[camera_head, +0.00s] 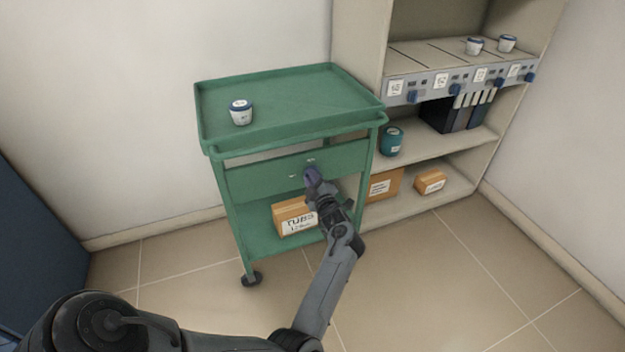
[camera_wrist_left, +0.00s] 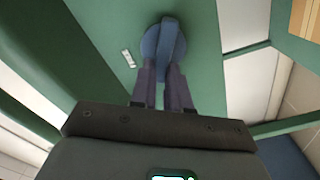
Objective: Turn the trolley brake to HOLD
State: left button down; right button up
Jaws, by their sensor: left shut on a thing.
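The green trolley (camera_head: 290,100) stands in front of the shelf unit. Its brake knob (camera_head: 312,175) is blue and sits on the front panel, mostly covered by my left gripper in the head view. In the left wrist view the knob (camera_wrist_left: 163,42) is a round blue disc with a raised bar across it. My left gripper (camera_wrist_left: 165,70) is shut on this bar with both fingers. In the head view my left gripper (camera_head: 316,183) reaches the panel from the front. Small white marks flank the knob, too small to read. My right gripper is not in view.
A white tub with a blue lid (camera_head: 241,113) stands on the trolley top. A cardboard box (camera_head: 294,217) is on its lower shelf. The shelf unit (camera_head: 440,195) behind holds tubs, boxes and binders. The floor at the right is clear.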

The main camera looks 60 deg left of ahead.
pick_arm(q)
jog(key=shift+s+f+n+b, duration=0.1)
jog(key=shift+f+n+b, duration=0.2)
jog(key=shift+n, duration=0.75)
jog(key=shift+f+n+b, duration=0.1)
jog(key=shift+n+b, duration=0.35)
jog(key=shift+n, duration=0.65)
jog(key=shift+s+f+n+b, duration=0.1)
jog(key=shift+f+n+b, duration=0.2)
jog(key=shift+n, duration=0.75)
jog(key=shift+r, duration=0.1)
jog(key=c, duration=1.1)
grip_release()
